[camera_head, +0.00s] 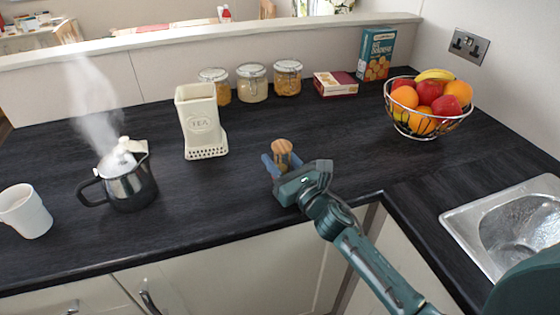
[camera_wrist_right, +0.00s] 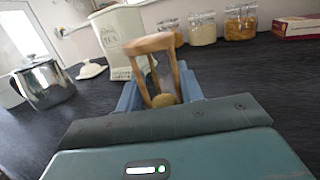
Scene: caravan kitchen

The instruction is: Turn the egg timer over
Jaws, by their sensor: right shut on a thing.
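The egg timer (camera_head: 282,150) is a small wooden hourglass with round end plates. It also shows in the right wrist view (camera_wrist_right: 154,43), where it leans somewhat in the picture. My right gripper (camera_head: 282,165) is shut on the egg timer, near the front part of the worktop. Its blue fingers (camera_wrist_right: 160,95) sit around the timer's lower part, which they partly hide. I cannot tell whether the timer's base touches the worktop. My left gripper is not in view.
A cream tea caddy (camera_head: 198,112) stands behind and left of the timer. A steaming metal teapot (camera_head: 128,183) and a white mug (camera_head: 25,212) are at the left. Glass jars (camera_head: 252,84) line the back. A fruit bowl (camera_head: 428,125) and sink (camera_head: 510,225) are at the right.

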